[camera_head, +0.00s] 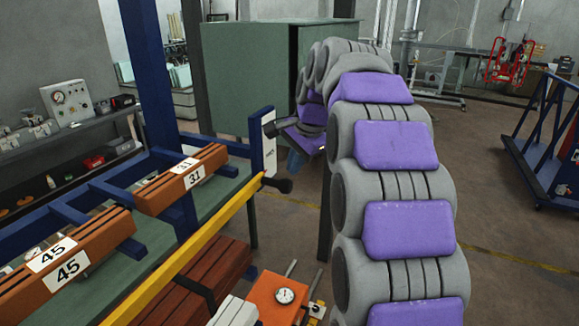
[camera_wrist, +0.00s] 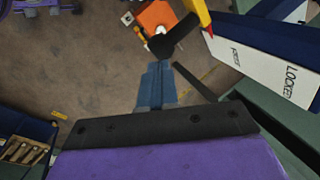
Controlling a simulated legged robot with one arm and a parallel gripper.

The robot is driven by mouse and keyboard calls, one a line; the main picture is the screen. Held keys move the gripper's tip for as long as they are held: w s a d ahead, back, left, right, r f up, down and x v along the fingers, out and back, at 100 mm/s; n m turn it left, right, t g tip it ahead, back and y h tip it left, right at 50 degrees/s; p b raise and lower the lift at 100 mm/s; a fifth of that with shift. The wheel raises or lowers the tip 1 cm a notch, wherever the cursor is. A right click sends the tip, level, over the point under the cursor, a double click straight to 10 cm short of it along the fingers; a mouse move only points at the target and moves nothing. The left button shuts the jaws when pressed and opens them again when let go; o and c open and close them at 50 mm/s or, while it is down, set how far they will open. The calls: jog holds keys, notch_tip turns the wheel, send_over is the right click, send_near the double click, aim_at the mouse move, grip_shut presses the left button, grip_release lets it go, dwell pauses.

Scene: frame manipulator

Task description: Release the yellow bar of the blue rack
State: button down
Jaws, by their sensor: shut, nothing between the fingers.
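The yellow bar (camera_head: 195,245) runs diagonally along the front of the blue rack (camera_head: 150,75) and ends in a black knob (camera_head: 284,185). A white plate (camera_head: 270,158) stands at the rack's end. In the wrist view the plate (camera_wrist: 262,65) reads LOCKED at one end and what looks like FREE at the other. The yellow bar (camera_wrist: 202,14) crosses by the FREE end, with the black knob (camera_wrist: 163,44) beside it. My gripper (camera_wrist: 159,68) is shut and empty, its blue-grey fingers pointing towards the knob. The knob appears just beyond the fingertips; contact is unclear.
Orange-brown blocks labelled 31 (camera_head: 182,180) and 45 (camera_head: 70,262) sit on the rack's blue arms. An orange box with a gauge (camera_head: 278,298) is below the bar. A green cabinet (camera_head: 245,75) stands behind. Open floor (camera_head: 500,215) lies to the right.

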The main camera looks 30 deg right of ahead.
jog(key=a+v, duration=0.1)
jog(key=v, duration=0.9)
jog(key=shift+d+p, duration=0.3)
jog(key=shift+p, duration=0.1)
jog(key=shift+s+d, duration=0.1)
jog(key=shift+s, duration=0.05)
jog(key=s+a+f+n+g+b, duration=0.1)
jog(key=s+a+f+n+b, duration=0.3)
jog(key=f, duration=0.5)
jog(key=s+a+f+n+g+b, duration=0.1)
jog(key=s+a+f+b, duration=0.4)
jog(key=f, duration=0.3)
jog(key=s+a+f+n+g+b, duration=0.1)
jog(key=s+a+f+n+b, duration=0.3)
jog(key=f, duration=0.5)
jog(key=s+a+f+n+g+b, duration=0.1)
jog(key=s+f+b, duration=0.4)
jog(key=s+f, duration=0.5)
jog(key=s+a+f+n+g+h+b, duration=0.1)
jog(key=s+a+f+n+b, duration=0.2)
jog(key=s+f, duration=0.7)
notch_tip(320, 180, down, 6)
jog(key=n+b, duration=0.2)
jog(key=shift+s+a+g+b, duration=0.2)
jog(key=shift+a+g+b, duration=0.2)
